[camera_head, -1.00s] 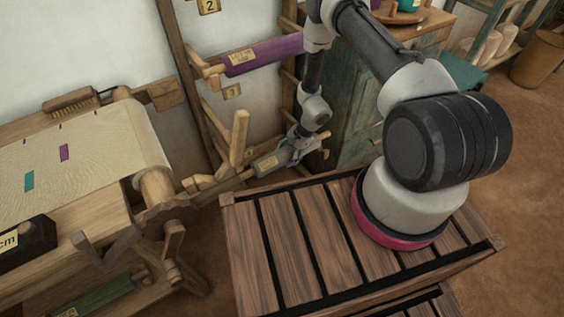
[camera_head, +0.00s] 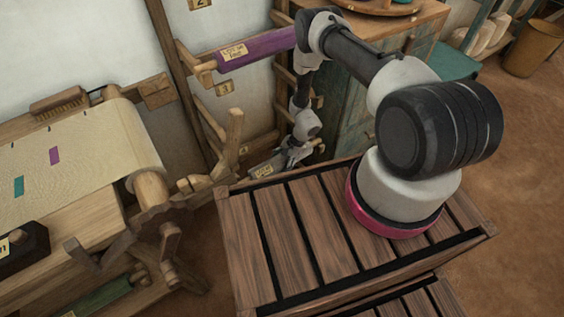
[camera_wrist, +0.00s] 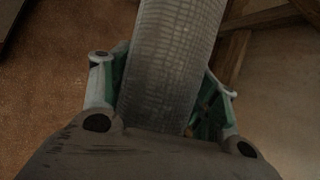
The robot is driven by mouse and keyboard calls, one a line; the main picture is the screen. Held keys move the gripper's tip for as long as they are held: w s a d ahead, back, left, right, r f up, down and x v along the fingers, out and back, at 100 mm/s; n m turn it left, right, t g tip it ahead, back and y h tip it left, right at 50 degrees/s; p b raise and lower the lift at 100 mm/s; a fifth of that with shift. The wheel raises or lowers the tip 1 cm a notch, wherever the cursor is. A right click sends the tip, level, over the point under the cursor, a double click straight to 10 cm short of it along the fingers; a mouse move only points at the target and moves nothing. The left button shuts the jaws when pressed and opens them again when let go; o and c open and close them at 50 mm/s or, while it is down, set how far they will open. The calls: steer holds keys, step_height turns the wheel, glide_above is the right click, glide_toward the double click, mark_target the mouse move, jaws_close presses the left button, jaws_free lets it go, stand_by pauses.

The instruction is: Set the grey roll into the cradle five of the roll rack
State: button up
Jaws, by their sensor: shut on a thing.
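The grey roll fills the middle of the wrist view (camera_wrist: 172,65), with woven cloth texture, held between the two fingers of my gripper (camera_wrist: 160,100). In the head view the gripper (camera_head: 287,155) is low beside the wall, behind the wooden crate top. The grey roll (camera_head: 264,170) with a pale label shows there in part, its lower side hidden by the crate edge. The roll rack (camera_head: 172,65) stands against the wall with wooden uprights, pegs and number plates; plates 2 and 3 are readable. Cradle five cannot be made out.
A purple roll (camera_head: 258,48) lies in an upper cradle, above my gripper. A loom (camera_head: 150,190) with cream cloth stands at left. A blue-green cabinet (camera_head: 343,120) is close on the right of my gripper. A green roll (camera_head: 100,298) lies low at left.

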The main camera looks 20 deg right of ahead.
steer(key=o, duration=1.5)
steer(key=shift+f, duration=0.1)
steer(key=v, duration=1.2)
steer(key=shift+a, duration=0.1)
